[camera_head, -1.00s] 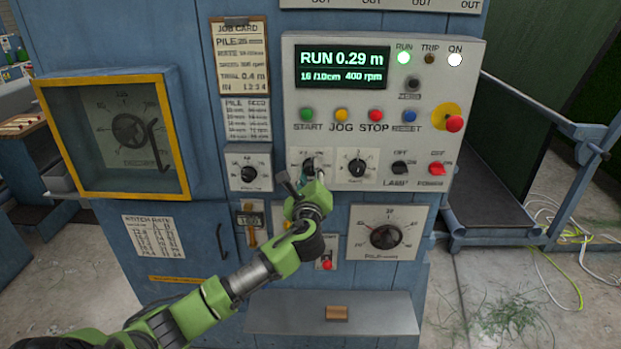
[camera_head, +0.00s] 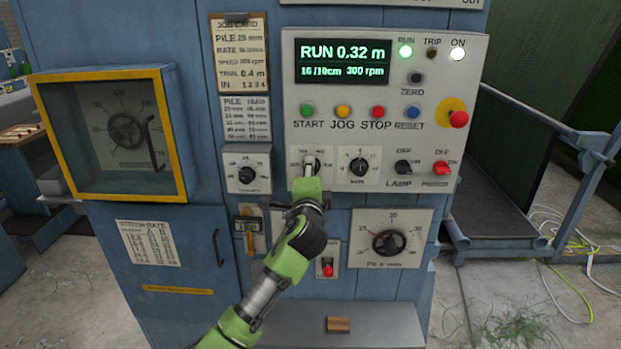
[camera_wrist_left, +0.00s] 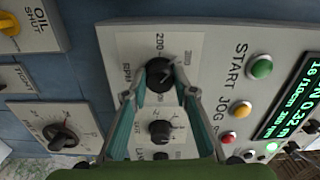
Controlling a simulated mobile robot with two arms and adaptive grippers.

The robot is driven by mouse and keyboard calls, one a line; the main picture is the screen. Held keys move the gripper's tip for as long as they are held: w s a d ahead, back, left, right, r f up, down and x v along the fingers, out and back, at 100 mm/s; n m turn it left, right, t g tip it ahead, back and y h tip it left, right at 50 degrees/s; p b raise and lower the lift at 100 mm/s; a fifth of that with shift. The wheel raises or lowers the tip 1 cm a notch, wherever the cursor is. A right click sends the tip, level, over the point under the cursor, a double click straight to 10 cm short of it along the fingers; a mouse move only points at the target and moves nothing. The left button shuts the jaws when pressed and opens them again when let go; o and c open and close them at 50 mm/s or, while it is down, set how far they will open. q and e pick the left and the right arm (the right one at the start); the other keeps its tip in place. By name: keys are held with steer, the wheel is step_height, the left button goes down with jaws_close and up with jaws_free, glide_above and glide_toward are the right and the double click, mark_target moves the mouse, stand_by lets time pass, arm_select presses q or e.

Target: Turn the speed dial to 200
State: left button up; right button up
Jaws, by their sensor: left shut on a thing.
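The speed dial (camera_head: 310,165) is a dark round knob on a light plate, left of a similar dial on the control panel. In the left wrist view the dial (camera_wrist_left: 160,76) sits between my fingertips, near the printed marks 200 and 300. Its pale pointer leans toward the upper right there; its exact mark is hard to read. My left gripper (camera_wrist_left: 161,80) is shut on the dial. In the head view the gripper (camera_head: 310,180) covers the dial's lower part. The display (camera_head: 343,62) reads RUN 0.32 m, 16/10cm and 300 rpm. My right gripper is not in view.
Another dial (camera_head: 358,167) is close on the right, and one (camera_head: 246,174) is on the left. START (camera_head: 307,111), JOG and STOP buttons sit above. A red switch (camera_head: 328,270) and a larger pile dial (camera_head: 388,242) are below.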

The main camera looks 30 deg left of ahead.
arm_select(q)
steer(key=shift+f+n+b, duration=0.2)
steer(key=shift+n+b, duration=1.3)
steer(key=shift+n, duration=2.8)
steer(key=o, duration=1.1)
steer(key=shift+s+d+r, duration=0.1)
steer(key=v, duration=1.2)
